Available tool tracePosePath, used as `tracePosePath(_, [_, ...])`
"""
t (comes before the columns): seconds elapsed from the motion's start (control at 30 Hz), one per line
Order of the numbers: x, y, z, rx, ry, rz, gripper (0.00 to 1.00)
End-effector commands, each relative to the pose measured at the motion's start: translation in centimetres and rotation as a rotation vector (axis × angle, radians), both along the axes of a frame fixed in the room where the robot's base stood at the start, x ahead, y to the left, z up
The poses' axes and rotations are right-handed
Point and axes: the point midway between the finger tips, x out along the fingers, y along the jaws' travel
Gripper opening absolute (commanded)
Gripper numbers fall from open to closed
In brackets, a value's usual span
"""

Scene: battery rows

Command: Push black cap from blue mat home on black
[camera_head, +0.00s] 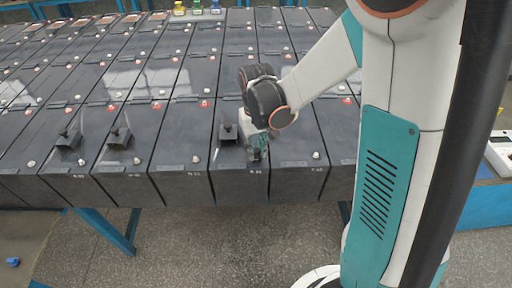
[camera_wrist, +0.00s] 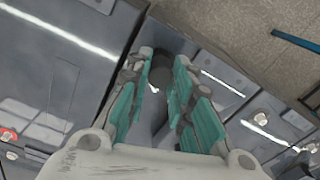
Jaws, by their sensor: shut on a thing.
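My gripper (camera_head: 257,155) is low over the front row of batteries, near the front edge of a dark battery (camera_head: 236,182). In the wrist view its teal-padded fingers (camera_wrist: 163,62) are closed on a dark round-topped piece, which looks like the black cap (camera_wrist: 161,75). The cap's lower part is hidden between the fingers, and I cannot tell whether it touches the terminal below. I cannot make out the blue mat for certain.
Black knobbed pieces stand on front batteries at the left (camera_head: 68,136), (camera_head: 120,136) and just left of my gripper (camera_head: 228,131). Yellow, green and blue items (camera_head: 197,7) stand at the far edge. A white device (camera_head: 500,152) lies at the right. Floor is open in front.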

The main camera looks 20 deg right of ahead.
Motion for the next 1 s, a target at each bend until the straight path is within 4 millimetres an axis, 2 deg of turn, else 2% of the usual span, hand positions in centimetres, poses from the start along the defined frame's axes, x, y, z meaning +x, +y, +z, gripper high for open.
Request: tracePosePath(1.0, [0.00, 0.00, -0.91, 0.000, 0.000, 0.000, 0.11])
